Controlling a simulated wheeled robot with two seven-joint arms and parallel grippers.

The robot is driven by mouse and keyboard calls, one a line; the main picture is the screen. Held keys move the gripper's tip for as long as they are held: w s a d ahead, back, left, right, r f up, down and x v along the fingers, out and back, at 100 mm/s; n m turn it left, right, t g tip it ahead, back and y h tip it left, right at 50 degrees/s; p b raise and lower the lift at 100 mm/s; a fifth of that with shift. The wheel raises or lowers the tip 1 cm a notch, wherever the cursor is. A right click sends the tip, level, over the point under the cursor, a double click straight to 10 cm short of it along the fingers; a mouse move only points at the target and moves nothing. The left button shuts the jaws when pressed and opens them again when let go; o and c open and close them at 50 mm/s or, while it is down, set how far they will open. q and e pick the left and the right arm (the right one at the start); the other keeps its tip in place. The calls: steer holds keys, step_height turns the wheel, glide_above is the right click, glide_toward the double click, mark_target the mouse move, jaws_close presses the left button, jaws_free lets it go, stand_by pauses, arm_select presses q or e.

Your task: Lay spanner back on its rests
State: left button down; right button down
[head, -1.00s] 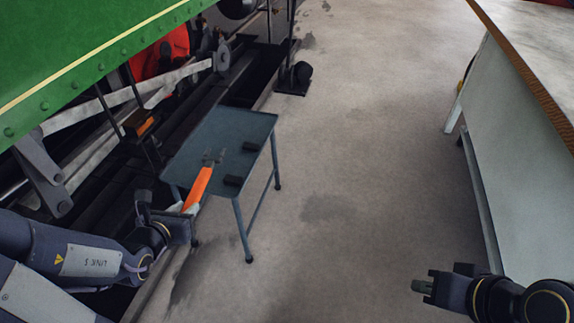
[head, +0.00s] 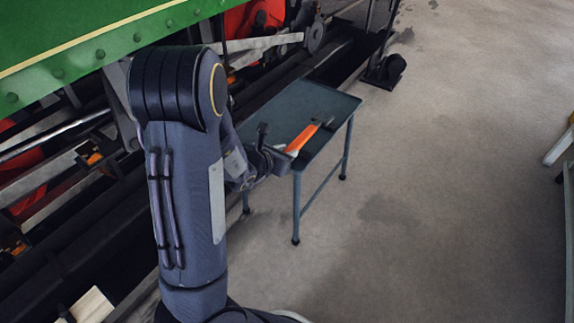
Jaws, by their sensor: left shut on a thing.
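The spanner (head: 303,137) has an orange handle and a dark jaw end that points up and right over the blue-grey table. My left gripper (head: 279,150) is at the table's near left edge, shut on the pale near end of the spanner. The black rests are not distinguishable now. The spanner seems to lie across the area where they stood, so it may cover them. I cannot tell whether the spanner touches them or hangs above. My right gripper is out of view.
The small table (head: 300,98) has a bare top at the back and thin legs. Open concrete floor (head: 450,200) lies to the right.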

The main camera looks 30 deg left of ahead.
arm_select(q)
steer(key=shift+w+a+f, duration=0.1)
steer(key=shift+w+f, duration=0.25)
steer(key=f, duration=0.1)
steer(key=f+b, duration=0.2)
steer(key=shift+w+a+f, duration=0.1)
steer(key=shift+w+f, duration=0.2)
steer(key=shift+f+b, duration=0.5)
steer(key=shift+b, duration=0.05)
steer(key=c, duration=1.1)
jaws_free()
steer(key=shift+c, duration=0.2)
